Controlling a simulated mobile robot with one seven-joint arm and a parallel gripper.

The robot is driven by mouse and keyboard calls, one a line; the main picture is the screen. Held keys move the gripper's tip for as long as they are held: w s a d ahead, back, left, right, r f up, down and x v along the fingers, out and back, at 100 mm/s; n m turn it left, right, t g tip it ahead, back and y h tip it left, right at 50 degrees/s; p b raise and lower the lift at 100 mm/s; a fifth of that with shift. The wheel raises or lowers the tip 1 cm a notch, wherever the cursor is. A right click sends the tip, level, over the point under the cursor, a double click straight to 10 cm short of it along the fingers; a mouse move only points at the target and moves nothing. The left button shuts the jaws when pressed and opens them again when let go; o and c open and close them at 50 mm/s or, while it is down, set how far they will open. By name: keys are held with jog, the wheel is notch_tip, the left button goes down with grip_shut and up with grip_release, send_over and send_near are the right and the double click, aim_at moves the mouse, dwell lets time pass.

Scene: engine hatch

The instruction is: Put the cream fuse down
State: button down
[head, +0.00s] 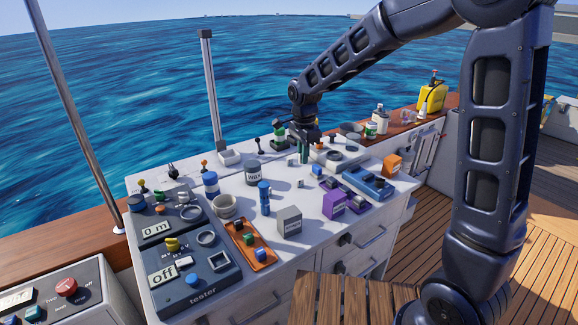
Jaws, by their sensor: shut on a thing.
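My gripper (303,139) is over the far part of the white worktop (186,182), at the end of my arm. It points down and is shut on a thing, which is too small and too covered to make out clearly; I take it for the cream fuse. A dark green upright thing (304,155) shows just below the fingers; I cannot tell whether it touches them. An orange tray (263,264) with several small coloured pieces lies at the near middle, well away from my gripper.
The tester panel (216,273) fills the near left. Bare worktop shows between the wax tin and purple box.

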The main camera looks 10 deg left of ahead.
notch_tip(320, 180, up, 9)
jog(key=n, duration=0.1)
send_over(250, 164)
notch_tip(250, 164, down, 20)
jog(key=shift+s+a+r, duration=0.1)
jog(key=c, duration=1.5)
grip_release()
